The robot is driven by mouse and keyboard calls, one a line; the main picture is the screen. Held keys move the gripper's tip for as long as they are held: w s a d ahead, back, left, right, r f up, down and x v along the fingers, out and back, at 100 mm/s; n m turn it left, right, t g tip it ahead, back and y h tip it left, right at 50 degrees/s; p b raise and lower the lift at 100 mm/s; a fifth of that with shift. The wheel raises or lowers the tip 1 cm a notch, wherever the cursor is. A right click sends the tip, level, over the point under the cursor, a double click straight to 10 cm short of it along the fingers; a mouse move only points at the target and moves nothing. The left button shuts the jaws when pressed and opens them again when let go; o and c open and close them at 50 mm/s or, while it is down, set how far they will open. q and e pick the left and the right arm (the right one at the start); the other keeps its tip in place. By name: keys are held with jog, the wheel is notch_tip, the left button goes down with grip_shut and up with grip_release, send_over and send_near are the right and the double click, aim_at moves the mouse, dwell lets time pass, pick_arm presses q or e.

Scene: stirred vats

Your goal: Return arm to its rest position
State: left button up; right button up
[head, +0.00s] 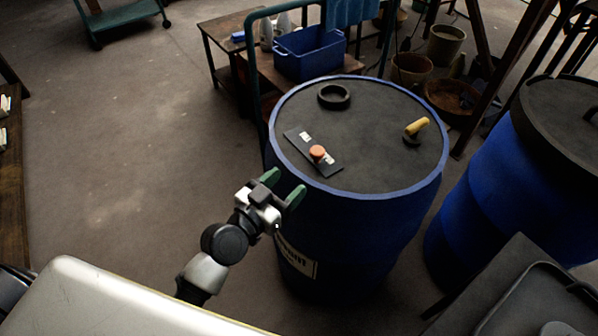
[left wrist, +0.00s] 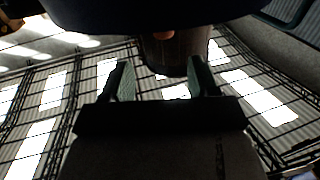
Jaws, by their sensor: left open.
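My left gripper (head: 283,187) is in front of the near left side of a blue vat, with its two green fingers apart and nothing between them. In the left wrist view the open fingers (left wrist: 160,82) point up past a dark rounded shape, with the roof behind. The blue vat (head: 352,235) has a dark top that carries an orange knob (head: 317,152) on a black plate (head: 300,147), a black ring (head: 334,96) and a yellow handle (head: 417,126). My right gripper is not in view.
A second blue vat (head: 480,200) with a black lid stands at the right. A green cart (head: 120,18) stands at the back left. The floor (head: 120,150) at left is clear.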

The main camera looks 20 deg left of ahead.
pick_arm(q)
jog(key=shift+s+a, duration=0.2)
jog(key=shift+s, duration=0.35)
jog(key=s+a+f+n+g+y+p, duration=0.1)
jog(key=s+f+g+y+p, duration=0.15)
jog(key=f, duration=0.75)
jog(key=s+a+f+g+y+p, duration=0.1)
jog(key=s+f+g, duration=0.25)
jog(key=f, duration=0.65)
jog(key=s+a+f+n+g+y+p, duration=0.15)
jog(key=s+f, duration=0.25)
jog(key=f, duration=0.7)
jog(key=s+a+f+g+y+p, duration=0.1)
jog(key=s+f+g, duration=0.3)
jog(key=s, duration=0.9)
jog(key=s+a+f+g+y+p, duration=0.1)
jog(key=s+a+f+g, duration=0.2)
jog(key=s+f, duration=0.5)
jog(key=s+g, duration=0.1)
jog(key=s, duration=0.3)
jog(key=shift+s+a+f+p, duration=0.15)
jog(key=shift+s+a+p, duration=0.05)
jog(key=shift+s+p, duration=0.2)
